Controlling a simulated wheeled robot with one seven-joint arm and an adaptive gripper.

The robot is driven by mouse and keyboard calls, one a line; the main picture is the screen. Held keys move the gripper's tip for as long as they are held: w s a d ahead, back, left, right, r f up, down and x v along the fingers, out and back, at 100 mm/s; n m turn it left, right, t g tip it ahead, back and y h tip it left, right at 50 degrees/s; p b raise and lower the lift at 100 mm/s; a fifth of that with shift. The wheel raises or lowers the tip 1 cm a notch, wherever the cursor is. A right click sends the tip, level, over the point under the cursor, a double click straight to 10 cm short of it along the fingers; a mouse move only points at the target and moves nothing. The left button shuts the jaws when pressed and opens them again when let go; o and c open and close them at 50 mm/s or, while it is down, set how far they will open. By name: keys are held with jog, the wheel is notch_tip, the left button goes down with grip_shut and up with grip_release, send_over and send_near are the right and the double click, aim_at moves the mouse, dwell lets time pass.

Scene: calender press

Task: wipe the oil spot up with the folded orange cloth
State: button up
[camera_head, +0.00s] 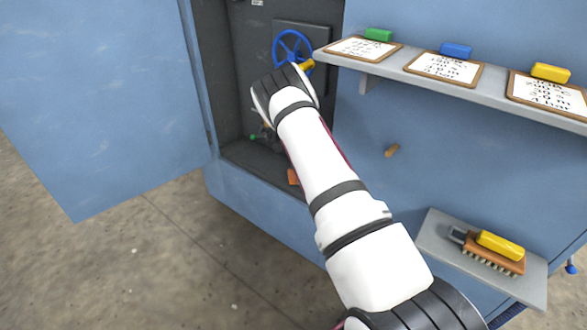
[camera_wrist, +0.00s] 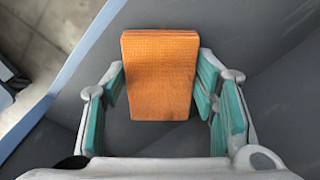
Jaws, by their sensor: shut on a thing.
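The folded orange cloth (camera_wrist: 160,75) is a thick block between the teal-padded fingers of my gripper (camera_wrist: 162,80) in the wrist view, and the gripper is shut on it. Dark grey surface lies behind the cloth. In the head view a small orange patch, likely the cloth (camera_head: 292,177), shows beside my arm, low in the open cabinet (camera_head: 245,153). My forearm hides most of the gripper there. I cannot make out the oil spot in either view.
The blue cabinet door (camera_head: 100,100) stands open at left. A blue handwheel (camera_head: 293,48) is inside. A grey shelf (camera_head: 400,68) with clipboards and coloured blocks juts out at upper right. A lower shelf (camera_head: 435,240) holds a brush (camera_head: 492,258) and a yellow block.

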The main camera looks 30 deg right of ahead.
jog(key=shift+s+d+f, duration=0.15)
jog(key=shift+s, duration=0.35)
